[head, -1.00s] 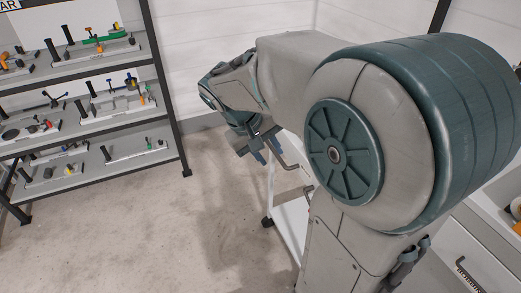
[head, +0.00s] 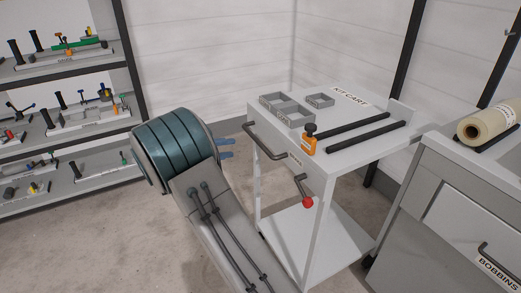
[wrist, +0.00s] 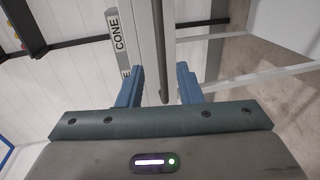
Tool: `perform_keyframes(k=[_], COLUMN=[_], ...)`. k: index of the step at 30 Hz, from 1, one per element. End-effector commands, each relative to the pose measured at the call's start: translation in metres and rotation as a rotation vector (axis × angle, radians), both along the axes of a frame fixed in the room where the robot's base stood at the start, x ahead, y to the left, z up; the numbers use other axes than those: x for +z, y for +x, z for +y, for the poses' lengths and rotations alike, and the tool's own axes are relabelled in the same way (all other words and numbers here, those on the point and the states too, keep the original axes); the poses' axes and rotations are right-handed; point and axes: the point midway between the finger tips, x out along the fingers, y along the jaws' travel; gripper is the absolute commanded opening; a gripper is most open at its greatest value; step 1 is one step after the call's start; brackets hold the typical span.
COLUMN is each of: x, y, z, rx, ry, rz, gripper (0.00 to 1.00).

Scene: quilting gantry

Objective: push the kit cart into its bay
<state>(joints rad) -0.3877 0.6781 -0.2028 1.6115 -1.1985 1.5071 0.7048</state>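The kit cart (head: 350,155) is a white two-level cart by the back wall, right of centre in the head view. A grey bar handle (head: 265,143) runs along its near left side, and a lever with a red knob (head: 308,202) hangs below the top. In the wrist view my gripper (wrist: 160,87) is open, with a dark grey bar end (wrist: 164,95) showing between the fingers. Contact cannot be told. No marked bay is identifiable.
Grey bins (head: 288,112), an orange clamp (head: 310,143) and two dark rails (head: 365,132) are on the cart top. A cabinet labelled BOBBINS (head: 435,215) stands close on the right. A shelf rack (head: 75,128) stands left.

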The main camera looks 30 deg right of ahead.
Motion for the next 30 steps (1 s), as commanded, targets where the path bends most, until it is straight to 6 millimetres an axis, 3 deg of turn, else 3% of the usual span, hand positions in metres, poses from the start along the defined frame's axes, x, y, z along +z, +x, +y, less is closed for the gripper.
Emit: perform_keyframes(k=[9, 15, 21, 30], x=[-0.015, -0.021, -0.024, -0.025], y=[0.001, 0.002, 0.003, 0.003], z=[-0.067, -0.101, -0.118, -0.121], rx=[-0.005, -0.004, -0.003, -0.002], ry=[0.003, 0.003, 0.004, 0.004], rz=[0.003, 0.002, 0.002, 0.002], gripper=[0.32, 0.32, 0.32, 0.32])
